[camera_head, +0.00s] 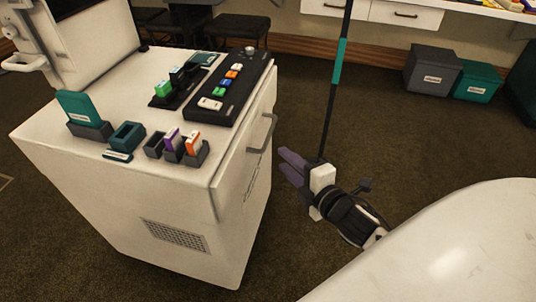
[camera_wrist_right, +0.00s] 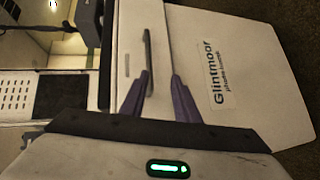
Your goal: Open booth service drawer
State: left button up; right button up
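The white booth cabinet (camera_head: 110,205) stands at the left. Its right side has a panel with a grey bar handle (camera_head: 264,134); the panel looks shut or nearly so. In the right wrist view the handle (camera_wrist_right: 149,62) stands on a white front, beside a wider panel with a "Glintmoor" label (camera_wrist_right: 215,85). My right gripper (camera_head: 281,160) is to the right of the handle, with its purple fingers pointing toward the cabinet. In the right wrist view its fingers (camera_wrist_right: 160,76) are apart and empty, and the handle appears beyond the left fingertip. My left gripper is not in view.
On the cabinet top are a button panel (camera_head: 231,85), a teal card holder (camera_head: 88,115) and small coloured cartridges (camera_head: 180,145). A dark pole with a teal band (camera_head: 340,62) rises behind my right gripper. Grey (camera_head: 432,70) and teal (camera_head: 477,80) boxes stand by the wall.

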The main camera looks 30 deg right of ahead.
aim_at(269, 132)
jog(key=w+b, duration=0.1)
jog(key=w, duration=0.2)
jog(key=w+d+n, duration=0.1)
jog(key=w, duration=0.3)
jog(key=w+d+n+t+b, duration=0.1)
jog(key=w, duration=0.3)
jog(key=shift+w+d+b, duration=0.1)
jog(key=shift+w+b, duration=0.15)
jog(key=shift+b, duration=0.05)
grip_shut()
